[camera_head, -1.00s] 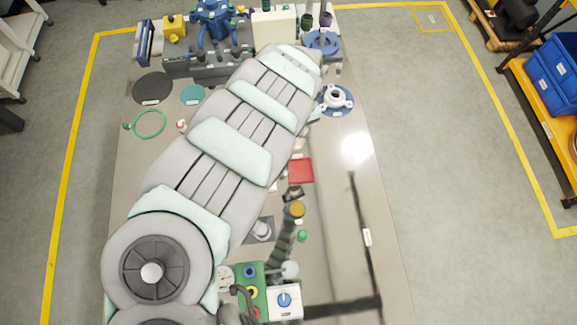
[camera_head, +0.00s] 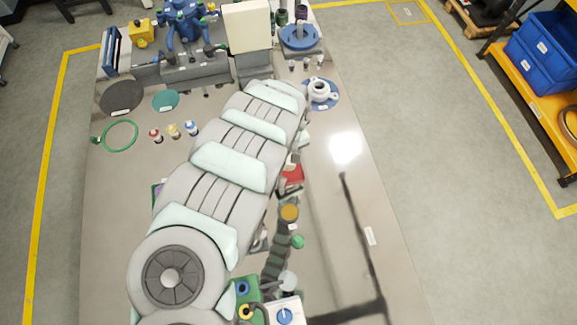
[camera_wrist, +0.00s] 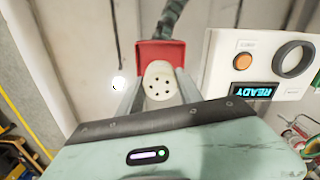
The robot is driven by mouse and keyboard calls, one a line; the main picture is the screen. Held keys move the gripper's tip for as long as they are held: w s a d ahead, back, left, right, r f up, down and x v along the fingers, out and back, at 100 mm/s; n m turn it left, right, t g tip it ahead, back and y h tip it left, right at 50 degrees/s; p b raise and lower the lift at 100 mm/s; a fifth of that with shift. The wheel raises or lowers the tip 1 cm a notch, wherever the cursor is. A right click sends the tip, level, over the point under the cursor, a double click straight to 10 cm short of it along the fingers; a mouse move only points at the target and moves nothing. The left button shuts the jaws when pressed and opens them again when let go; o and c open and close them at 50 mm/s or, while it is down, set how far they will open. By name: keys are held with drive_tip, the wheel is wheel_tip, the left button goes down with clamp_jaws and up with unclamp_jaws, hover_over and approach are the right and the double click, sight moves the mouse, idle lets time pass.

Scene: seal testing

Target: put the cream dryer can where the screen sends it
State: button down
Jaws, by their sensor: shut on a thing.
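The cream dryer can (camera_wrist: 158,82), with several small dark holes in its round end, is in the wrist view between the fingers of my gripper (camera_wrist: 160,92). My gripper is shut on it. In the head view my arm hides the gripper and the can. A cream unit (camera_wrist: 262,70) stands to the right in the wrist view. Its small screen (camera_wrist: 255,91) reads READY in blue letters, beside an orange button (camera_wrist: 243,61) and a dark ring. The cream box (camera_head: 247,27) at the back of the bench in the head view shows no readable screen.
A red tray (camera_wrist: 150,50) lies behind the can in the wrist view; it shows partly beside my arm (camera_head: 293,176). Three small capped bottles (camera_head: 173,131) stand left of my arm. A white flanged part (camera_head: 319,90) sits at right. The right side of the bench is mostly clear.

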sight(289, 164)
drive_tip(key=shift+f+b, duration=0.6)
drive_tip(key=shift+f, duration=1.55)
drive_tip(key=shift+f, duration=0.15)
drive_tip(key=c, duration=0.8)
unclamp_jaws()
